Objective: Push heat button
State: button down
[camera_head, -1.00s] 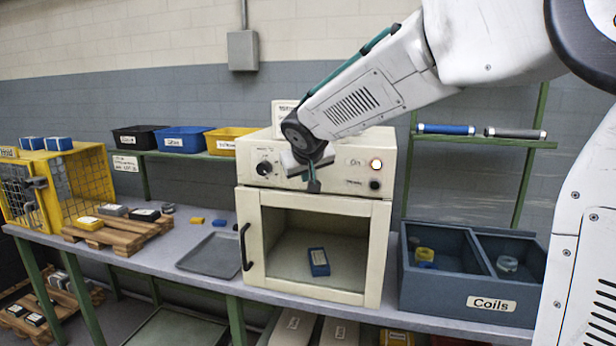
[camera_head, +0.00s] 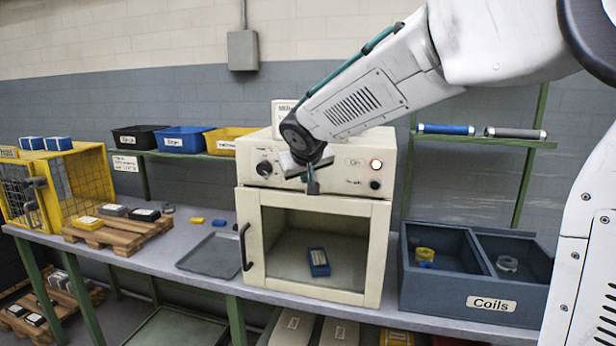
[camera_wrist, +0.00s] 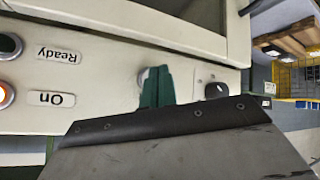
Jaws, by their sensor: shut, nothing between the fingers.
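The cream oven (camera_head: 252,148) stands on the bench; its front panel has a dark knob (camera_head: 264,168) at left. At right an orange lamp (camera_head: 376,165) labelled "On" is lit, with a dark lamp (camera_head: 375,184) by the "Ready" label below. My gripper (camera_head: 312,187) is in front of the panel's middle, shut and empty. In the wrist view its green fingers (camera_wrist: 156,74) point at the panel, overlapping a small pale round button (camera_wrist: 146,76) that is mostly hidden. I cannot tell whether they touch it. The oven (camera_wrist: 95,95) appears upside down there.
The oven's window shows a blue block (camera_head: 319,262) inside. A Coils bin (camera_head: 450,295) stands to the right. A grey tray (camera_head: 210,256), a wooden pallet (camera_head: 120,236) and a yellow cage (camera_head: 92,165) are to the left.

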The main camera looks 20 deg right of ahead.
jog(key=shift+s+a, duration=0.85)
jog(key=shift+s, duration=0.35)
jog(key=shift+s+a, duration=0.85)
jog(key=shift+s, duration=0.3)
